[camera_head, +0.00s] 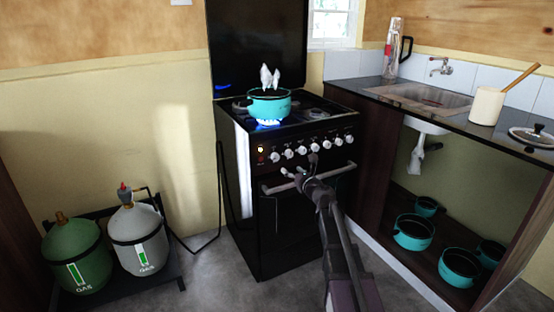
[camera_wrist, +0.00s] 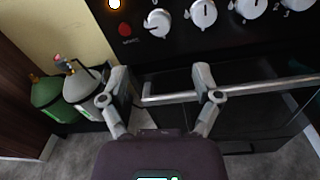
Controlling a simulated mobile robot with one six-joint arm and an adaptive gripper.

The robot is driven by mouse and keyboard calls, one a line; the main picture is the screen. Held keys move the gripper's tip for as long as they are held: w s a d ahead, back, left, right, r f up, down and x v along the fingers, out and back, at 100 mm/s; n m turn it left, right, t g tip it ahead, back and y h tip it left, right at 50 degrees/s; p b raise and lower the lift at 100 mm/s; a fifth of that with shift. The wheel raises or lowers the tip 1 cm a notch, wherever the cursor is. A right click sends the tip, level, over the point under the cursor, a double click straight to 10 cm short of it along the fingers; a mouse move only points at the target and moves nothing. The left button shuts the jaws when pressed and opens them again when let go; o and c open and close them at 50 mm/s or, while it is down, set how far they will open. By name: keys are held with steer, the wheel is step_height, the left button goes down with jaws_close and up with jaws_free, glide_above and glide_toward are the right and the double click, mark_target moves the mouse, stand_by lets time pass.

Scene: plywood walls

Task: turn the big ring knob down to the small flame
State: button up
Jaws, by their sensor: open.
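A turquoise pot (camera_head: 269,104) stands on the left part of the black stove (camera_head: 280,200), over a wide blue flame (camera_head: 268,124). A row of white knobs (camera_head: 301,149) runs along the stove front. In the wrist view the leftmost visible knob (camera_wrist: 157,23) has its mark tilted, while the knob beside it (camera_wrist: 204,13) has an upright mark. Which knob feeds the lit ring cannot be read. My gripper (camera_head: 299,166) is open and empty, just in front of and below the knobs. Its fingers in the wrist view (camera_wrist: 160,75) are wide apart and touch no knob.
The oven handle bar (camera_head: 310,178) crosses behind and below my fingers. An orange lamp (camera_head: 261,149) glows left of the knobs. Gas bottles (camera_head: 139,238) stand at the left. A sink counter (camera_head: 430,102), with several turquoise pots beneath, stands at the right.

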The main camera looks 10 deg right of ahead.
mark_target(277, 158)
steer(key=x, duration=1.1)
steer(key=shift+w+a, duration=0.1)
jaws_close()
